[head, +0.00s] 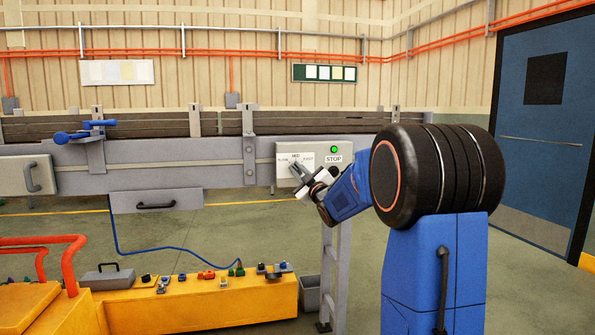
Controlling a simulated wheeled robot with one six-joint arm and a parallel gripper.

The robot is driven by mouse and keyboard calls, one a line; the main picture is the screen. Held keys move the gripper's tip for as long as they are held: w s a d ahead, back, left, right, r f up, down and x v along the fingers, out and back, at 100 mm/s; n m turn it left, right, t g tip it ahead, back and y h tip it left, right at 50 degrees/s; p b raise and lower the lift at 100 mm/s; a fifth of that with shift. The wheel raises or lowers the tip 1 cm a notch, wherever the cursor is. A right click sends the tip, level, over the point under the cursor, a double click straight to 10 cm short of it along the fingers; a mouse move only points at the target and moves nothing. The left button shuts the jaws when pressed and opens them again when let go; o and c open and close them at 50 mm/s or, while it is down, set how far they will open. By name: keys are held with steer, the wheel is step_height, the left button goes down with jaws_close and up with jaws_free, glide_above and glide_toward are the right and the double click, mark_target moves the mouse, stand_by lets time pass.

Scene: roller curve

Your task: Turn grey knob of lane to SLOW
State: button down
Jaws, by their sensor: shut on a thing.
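The control box (356,151) is on the front of the lane, with a white label plate marked SLOW, MED and FAST, a lit green lamp (334,149) and a STOP label (333,158). The grey knob (297,168) sits on the plate below MED. My gripper (303,182) is at the plate, shut on the knob. The fingers and wrist hide part of the knob, so I cannot tell exactly which mark it points to.
The grey conveyor lane (180,178) runs across the back, with a blue-handled clamp (85,132) at left. A yellow bench (200,302) with several small parts stands in front. A grey bin (309,292) is beside it. A blue door (540,130) is at right.

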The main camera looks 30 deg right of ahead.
steer(key=shift+n+y, duration=0.4)
steer(key=shift+n, duration=0.3)
steer(key=c, duration=1.8)
jaws_free()
steer(key=shift+a, duration=0.1)
steer(key=shift+o, duration=0.2)
steer(key=shift+s, duration=0.1)
steer(key=v, duration=1.7)
steer(key=shift+s, duration=0.15)
steer(key=shift+a+r, duration=0.1)
steer(key=shift+r, duration=0.05)
